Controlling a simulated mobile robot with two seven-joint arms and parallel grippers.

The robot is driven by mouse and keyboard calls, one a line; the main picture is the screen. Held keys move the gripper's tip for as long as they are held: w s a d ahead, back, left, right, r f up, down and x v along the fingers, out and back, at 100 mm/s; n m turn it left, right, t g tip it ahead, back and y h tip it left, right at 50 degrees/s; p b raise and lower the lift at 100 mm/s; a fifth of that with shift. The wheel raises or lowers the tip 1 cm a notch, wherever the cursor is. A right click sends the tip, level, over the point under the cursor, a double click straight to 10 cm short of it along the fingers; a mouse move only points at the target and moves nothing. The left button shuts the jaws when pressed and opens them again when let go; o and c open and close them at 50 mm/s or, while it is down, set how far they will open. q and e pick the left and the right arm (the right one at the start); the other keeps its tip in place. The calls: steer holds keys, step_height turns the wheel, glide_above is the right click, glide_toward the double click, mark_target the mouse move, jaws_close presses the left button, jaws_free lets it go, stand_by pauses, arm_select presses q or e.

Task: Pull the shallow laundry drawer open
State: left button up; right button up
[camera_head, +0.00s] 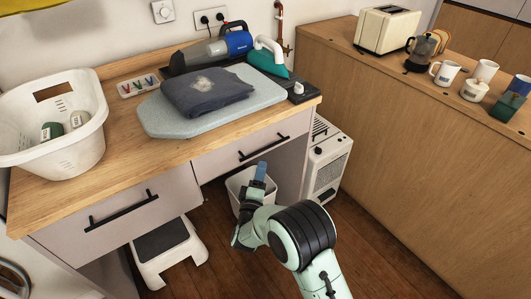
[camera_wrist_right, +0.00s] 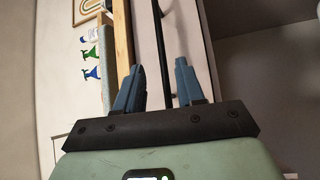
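The shallow drawer (camera_head: 222,157) is the right-hand front under the wooden counter, pale grey with a long black bar handle (camera_head: 263,147). It looks shut. My right gripper (camera_head: 262,171) is just below and in front of this handle, pointing up at it. In the right wrist view its two blue fingers (camera_wrist_right: 158,85) stand apart. The black handle (camera_wrist_right: 160,45) runs through the gap between them in that view; I cannot tell whether it lies fully between the fingertips. No contact shows. My left gripper is not in view.
A deeper drawer (camera_head: 97,217) with its own black handle is at left. A white bin (camera_head: 236,190) stands under the counter behind my right gripper, a step stool (camera_head: 165,250) left of it, and a white heater (camera_head: 328,160) at right. Wooden floor lies open in front.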

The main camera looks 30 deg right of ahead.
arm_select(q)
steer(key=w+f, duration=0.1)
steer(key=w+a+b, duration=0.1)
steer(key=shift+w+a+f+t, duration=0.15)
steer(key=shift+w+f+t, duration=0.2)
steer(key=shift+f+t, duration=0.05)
arm_select(e)
steer(key=x, duration=0.8)
steer(key=shift+w+d, duration=0.25)
jaws_close()
